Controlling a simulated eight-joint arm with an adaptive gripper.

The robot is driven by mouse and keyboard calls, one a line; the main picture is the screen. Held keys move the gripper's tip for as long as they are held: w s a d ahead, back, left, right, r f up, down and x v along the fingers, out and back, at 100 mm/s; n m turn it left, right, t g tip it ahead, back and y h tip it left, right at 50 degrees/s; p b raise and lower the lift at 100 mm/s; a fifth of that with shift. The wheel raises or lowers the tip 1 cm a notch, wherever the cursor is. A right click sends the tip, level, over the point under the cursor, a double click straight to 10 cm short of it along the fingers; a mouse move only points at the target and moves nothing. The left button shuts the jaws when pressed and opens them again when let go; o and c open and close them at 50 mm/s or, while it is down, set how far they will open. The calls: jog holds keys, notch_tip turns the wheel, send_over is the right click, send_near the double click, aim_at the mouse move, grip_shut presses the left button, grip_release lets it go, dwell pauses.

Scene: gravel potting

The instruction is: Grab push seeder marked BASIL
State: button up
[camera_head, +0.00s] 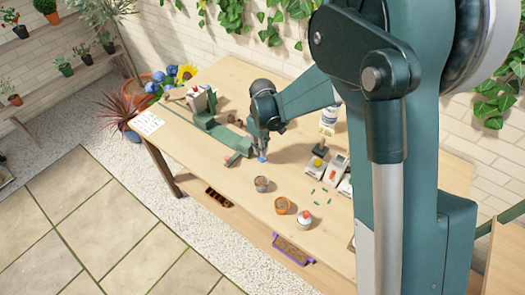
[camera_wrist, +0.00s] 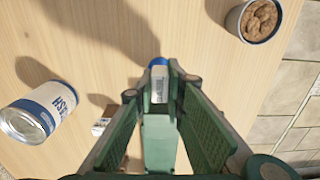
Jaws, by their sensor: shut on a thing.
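My gripper (camera_head: 262,152) is low over the wooden table in the head view, and its fingers also show in the wrist view (camera_wrist: 165,85). It is shut on a small tool with a blue end (camera_wrist: 158,62) and a pale label, which I take to be the push seeder. The label's writing is too small to read, so I cannot confirm BASIL. The rest of the tool is hidden between the fingers.
A container of brown lumps (camera_wrist: 262,20) stands upper right.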

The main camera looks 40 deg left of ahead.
jog(key=shift+r+p, duration=0.35)
jog(key=shift+r, duration=4.65)
